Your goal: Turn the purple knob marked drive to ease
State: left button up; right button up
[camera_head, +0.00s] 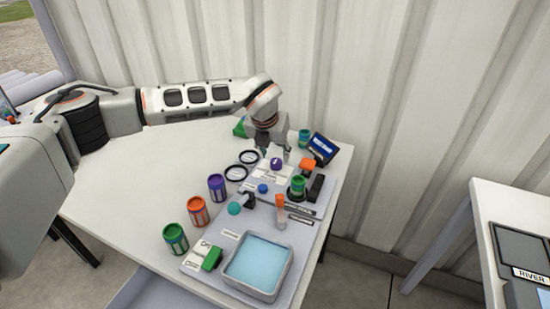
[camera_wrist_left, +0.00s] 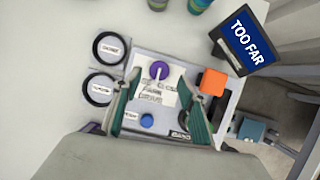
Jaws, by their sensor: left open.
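The purple knob (camera_head: 276,163) sits on a white label plate on the grey panel (camera_head: 262,201) at the back of the table. It also shows in the left wrist view as the round purple knob (camera_wrist_left: 159,70), with a pale pointer line on it. The label (camera_wrist_left: 158,93) below it has printed lines too small to read surely. My left gripper (camera_head: 274,153) is above the knob. In the left wrist view its teal fingers (camera_wrist_left: 157,88) are spread, one on each side of the label, with nothing between them gripped. My right gripper is in neither view.
A small screen (camera_wrist_left: 243,40) reads "TOO FAR". An orange block (camera_wrist_left: 213,82), a blue button (camera_wrist_left: 147,120) and two black rings (camera_wrist_left: 109,48) lie close around the knob. Purple (camera_head: 217,187), orange (camera_head: 198,211) and green (camera_head: 175,239) cans stand left of a blue-filled tray (camera_head: 230,277).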

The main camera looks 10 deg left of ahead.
aim_at(276, 161)
pick_arm(q)
jog(key=shift+x, duration=2.1)
jog(key=c, duration=1.1)
jog(key=m+h, duration=0.1)
jog(key=m, duration=0.1)
jog(key=m+h, duration=0.1)
jog(key=m, duration=0.2)
jog(key=shift+w+a+g, duration=0.1)
jog(key=shift+a+g, duration=0.05)
jog(key=shift+g, duration=0.15)
jog(key=shift+m+g+h+b, duration=0.2)
jog(key=shift+m+g+h, duration=0.15)
jog(key=shift+m, duration=0.85)
jog(key=shift+m+g+h+b, duration=0.15)
jog(key=shift+m+g+h, duration=0.15)
jog(key=shift+m, duration=0.9)
jog(key=shift+r, duration=0.1)
